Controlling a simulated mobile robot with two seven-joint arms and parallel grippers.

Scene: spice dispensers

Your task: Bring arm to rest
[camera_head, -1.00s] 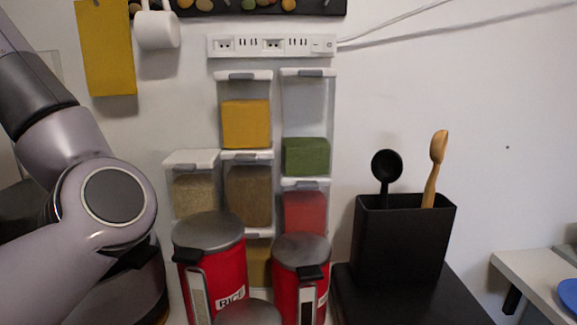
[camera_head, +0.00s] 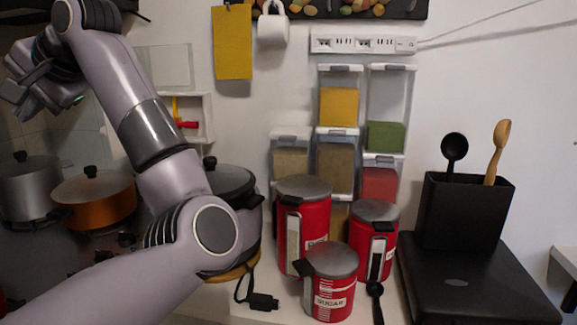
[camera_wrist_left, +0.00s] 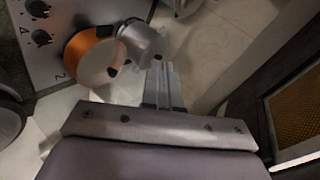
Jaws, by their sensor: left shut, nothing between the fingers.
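My left arm comes in from the lower left of the head view and bends up at the elbow. My left gripper (camera_head: 22,100) is at the upper left, raised in the air above the pots. In the left wrist view its two fingers (camera_wrist_left: 163,82) are together and hold nothing. The right gripper is in neither view. Spice dispensers (camera_head: 338,108) hang on the wall in the middle of the head view, holding yellow, green, brown and red contents, well to the right of the gripper.
Red canisters (camera_head: 330,290) stand on the counter. A black utensil holder (camera_head: 458,210) is at the right. A grey pot (camera_head: 28,185) and an orange pot (camera_head: 95,197) stand on the stove at left. A dark-lidded cooker (camera_head: 232,180) is partly behind my arm.

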